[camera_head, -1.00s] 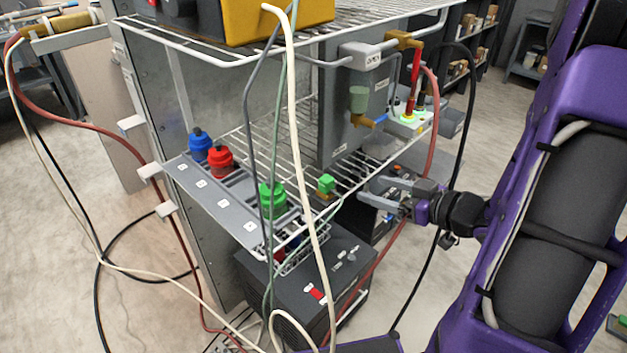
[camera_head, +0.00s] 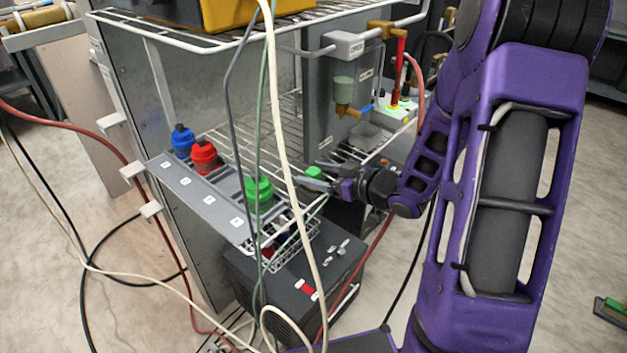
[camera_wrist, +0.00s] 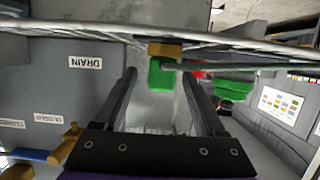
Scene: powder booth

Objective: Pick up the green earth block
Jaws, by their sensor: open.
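The green earth block (camera_head: 313,172) is a small green block on the wire shelf, right of the large green connector. In the wrist view the green earth block (camera_wrist: 161,76) shows between the finger ends, with a brownish-yellow piece at its upper edge. My gripper (camera_head: 318,182) is at the block, its fingers pointing left. In the wrist view my gripper (camera_wrist: 158,88) is open, one finger on each side of the block's line. Whether the fingers touch it I cannot tell. The fingers partly hide the block in the head view.
Blue (camera_head: 182,141), red (camera_head: 204,155) and green (camera_head: 259,190) connectors stand on the labelled grey panel (camera_head: 175,180). Loose hoses, including a cream hose (camera_head: 280,130), hang in front of the shelf. A grey box with a tap (camera_head: 343,110) stands behind. A shelf wire crosses near the block.

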